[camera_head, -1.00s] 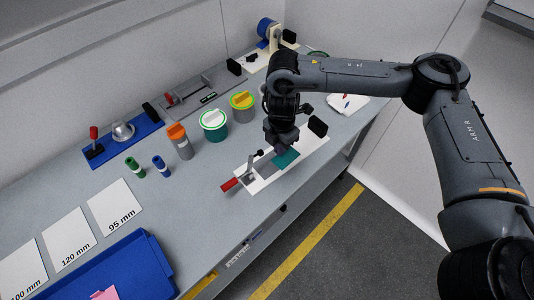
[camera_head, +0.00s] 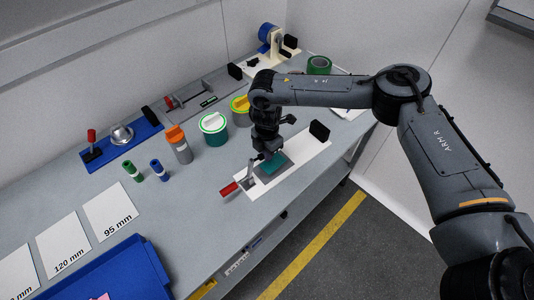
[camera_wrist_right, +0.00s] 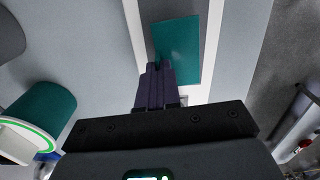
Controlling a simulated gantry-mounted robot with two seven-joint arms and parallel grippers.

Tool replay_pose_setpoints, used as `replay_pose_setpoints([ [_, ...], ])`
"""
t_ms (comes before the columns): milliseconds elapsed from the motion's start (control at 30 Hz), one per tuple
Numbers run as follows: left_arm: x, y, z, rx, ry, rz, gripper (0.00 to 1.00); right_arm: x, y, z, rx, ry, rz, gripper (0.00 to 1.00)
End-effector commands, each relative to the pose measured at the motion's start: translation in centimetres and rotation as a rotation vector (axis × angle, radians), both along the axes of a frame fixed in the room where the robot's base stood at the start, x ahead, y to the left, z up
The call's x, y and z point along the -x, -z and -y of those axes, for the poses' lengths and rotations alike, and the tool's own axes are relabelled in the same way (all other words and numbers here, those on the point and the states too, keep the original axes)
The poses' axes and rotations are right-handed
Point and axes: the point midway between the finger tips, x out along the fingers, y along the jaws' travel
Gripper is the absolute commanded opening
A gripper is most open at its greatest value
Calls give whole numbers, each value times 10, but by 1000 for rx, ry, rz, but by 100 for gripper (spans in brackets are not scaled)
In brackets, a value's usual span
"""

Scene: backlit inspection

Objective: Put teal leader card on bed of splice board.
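The teal leader card (camera_head: 275,164) lies flat over the grey bed (camera_head: 284,172) of the white splice board (camera_head: 310,158). It also shows in the right wrist view (camera_wrist_right: 180,50), slightly askew to the bed. My right gripper (camera_head: 268,156) points down at the card. In the wrist view its fingers (camera_wrist_right: 158,68) are close together at the card's near edge, shut on it. I cannot tell whether the card touches the bed or hovers just above. The board has a red-handled clamp (camera_head: 229,188) at its left end. My left gripper is not in view.
A black block (camera_head: 319,131) stands at the board's right end. Teal-sided (camera_head: 214,130) and yellow-topped (camera_head: 240,108) containers and an orange-topped bottle (camera_head: 179,146) stand behind. A blue tray (camera_head: 110,270) lies at front left.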

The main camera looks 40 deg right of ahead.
Motion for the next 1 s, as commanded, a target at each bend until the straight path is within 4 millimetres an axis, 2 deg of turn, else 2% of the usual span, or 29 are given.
replay_pose_setpoints([
  [767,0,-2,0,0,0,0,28,0,12,-1,-1,0,0,0],
  [800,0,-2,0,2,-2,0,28,0,12,-1,-1,0,0,9],
  [933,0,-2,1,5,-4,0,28,0,13,-1,-1,-1,-1,28],
  [1000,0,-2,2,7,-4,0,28,1,13,-1,0,-1,-1,28],
])
